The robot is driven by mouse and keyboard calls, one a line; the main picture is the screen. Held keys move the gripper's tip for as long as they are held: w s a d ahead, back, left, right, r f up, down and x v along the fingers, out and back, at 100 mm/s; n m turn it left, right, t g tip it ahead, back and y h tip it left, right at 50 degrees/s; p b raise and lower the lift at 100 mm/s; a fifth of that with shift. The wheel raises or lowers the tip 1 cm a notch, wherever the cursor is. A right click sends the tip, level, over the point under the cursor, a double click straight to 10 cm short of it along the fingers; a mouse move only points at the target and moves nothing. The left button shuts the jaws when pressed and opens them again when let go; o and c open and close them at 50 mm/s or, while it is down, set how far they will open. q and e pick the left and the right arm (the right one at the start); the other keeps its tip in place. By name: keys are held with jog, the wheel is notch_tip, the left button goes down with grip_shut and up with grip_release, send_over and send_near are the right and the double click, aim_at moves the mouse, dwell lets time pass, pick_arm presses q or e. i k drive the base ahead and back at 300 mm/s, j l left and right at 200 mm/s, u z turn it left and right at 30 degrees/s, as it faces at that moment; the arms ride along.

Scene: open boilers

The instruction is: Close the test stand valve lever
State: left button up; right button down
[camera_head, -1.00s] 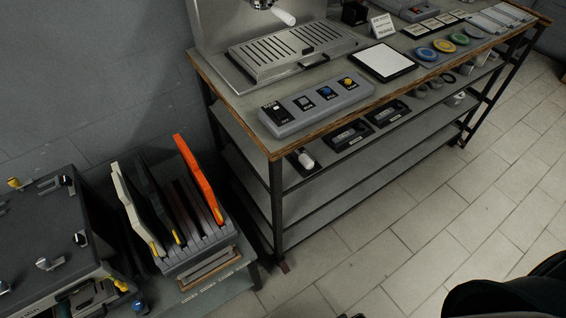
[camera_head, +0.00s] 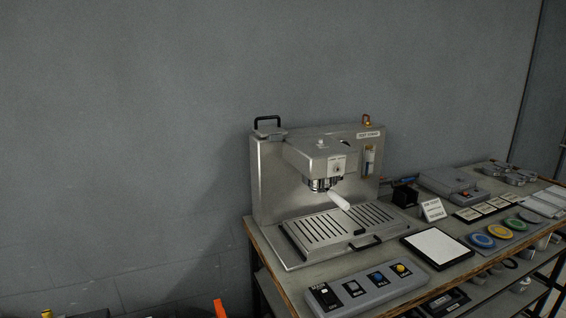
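The test stand (camera_head: 270,185) is a grey metal machine shaped like an espresso maker, standing on the workbench against the wall. A small label (camera_head: 369,134) is on its upper right. A white-gripped lever (camera_head: 339,201) sticks out from under its head (camera_head: 318,162), pointing down and to the right. A small dark part (camera_head: 346,142) sits on top, near the head. I cannot tell which of these is the valve lever.
A slotted drip tray (camera_head: 340,228) lies in front of the stand. A button panel (camera_head: 365,288), a white pad (camera_head: 437,246) and coloured discs (camera_head: 496,235) fill the bench front. The wall behind is bare.

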aim_at(402, 182)
jog(key=i+l, duration=0.15)
jog(key=l, duration=0.3)
jog(key=i+l, duration=0.1)
jog(key=l, duration=0.4)
jog(key=i+l, duration=0.15)
jog(key=l, duration=0.3)
jog(key=i+l+u, duration=0.1)
jog(key=l, duration=0.35)
jog(key=i+l, duration=0.15)
jog(key=l, duration=0.35)
jog(key=i+l, duration=0.15)
jog(key=l, duration=0.3)
jog(key=i+l, duration=0.1)
jog(key=l, duration=0.4)
jog(key=i+l, duration=0.1)
jog(key=l, duration=0.35)
jog(key=u, duration=0.05)
